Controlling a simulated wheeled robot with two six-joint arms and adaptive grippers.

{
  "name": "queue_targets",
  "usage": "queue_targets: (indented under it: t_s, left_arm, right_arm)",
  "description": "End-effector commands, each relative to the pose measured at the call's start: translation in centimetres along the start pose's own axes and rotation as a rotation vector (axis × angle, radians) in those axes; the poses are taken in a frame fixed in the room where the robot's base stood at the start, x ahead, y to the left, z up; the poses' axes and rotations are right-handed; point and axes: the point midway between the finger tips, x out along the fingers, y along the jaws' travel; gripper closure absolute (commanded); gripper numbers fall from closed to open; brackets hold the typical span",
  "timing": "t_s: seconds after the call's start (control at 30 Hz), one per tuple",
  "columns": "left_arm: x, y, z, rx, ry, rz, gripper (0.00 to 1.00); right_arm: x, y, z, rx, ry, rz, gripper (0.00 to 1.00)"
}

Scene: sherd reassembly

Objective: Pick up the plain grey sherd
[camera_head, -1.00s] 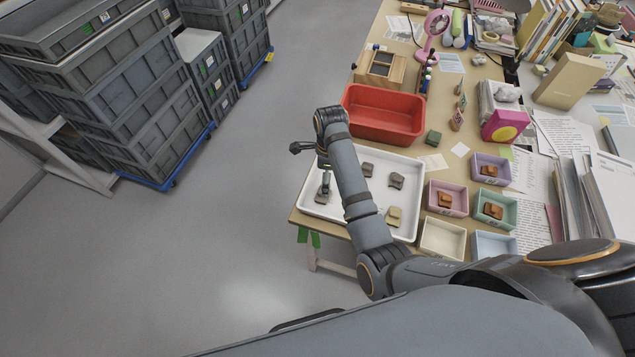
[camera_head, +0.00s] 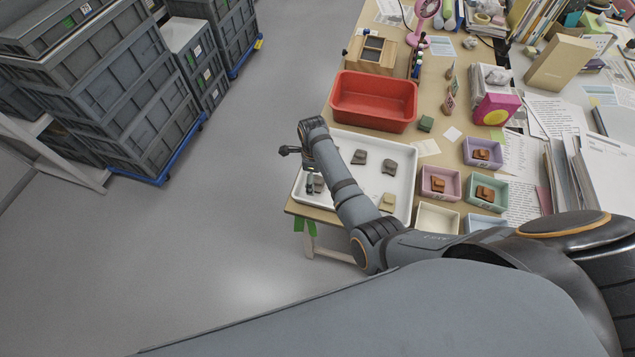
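The white tray (camera_head: 407,190) lies on the near left part of the table. My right gripper (camera_head: 315,187) points down over the tray's left end, at a small grey sherd (camera_head: 319,186). The fingers partly hide this sherd, and I cannot tell whether they are shut on it or only around it. Two dark grey-brown sherds lie further back in the tray, one at the middle (camera_head: 359,157) and one to the right (camera_head: 389,167). A tan sherd (camera_head: 388,203) lies near the front right. My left gripper is not in view.
A red bin (camera_head: 374,101) stands behind the tray, with a green block (camera_head: 426,124) beside it. Small boxes, including a pink one (camera_head: 440,184) and a cream one (camera_head: 437,218), stand right of the tray. My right forearm crosses the tray's left part.

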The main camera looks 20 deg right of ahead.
Motion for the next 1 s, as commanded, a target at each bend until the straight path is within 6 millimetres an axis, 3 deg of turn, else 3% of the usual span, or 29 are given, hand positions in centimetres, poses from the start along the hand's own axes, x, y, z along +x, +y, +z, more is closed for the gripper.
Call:
queue_targets:
  t_s: [0.1,0.33,0.77,1.0]
  left_arm:
    - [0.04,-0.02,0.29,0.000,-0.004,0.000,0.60]
    - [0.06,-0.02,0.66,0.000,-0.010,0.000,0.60]
    - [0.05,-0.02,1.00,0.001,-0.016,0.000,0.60]
    - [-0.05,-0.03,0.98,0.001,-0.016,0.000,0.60]
  right_arm:
    - [1.20,-0.07,-0.07,0.000,0.000,-0.001,0.12]
    - [1.34,-0.07,-0.05,0.000,0.000,-0.002,0.12]
    - [1.34,-0.05,-0.05,0.000,0.000,-0.002,0.71]
    - [1.23,-0.05,-0.05,0.000,0.000,-0.002,0.71]
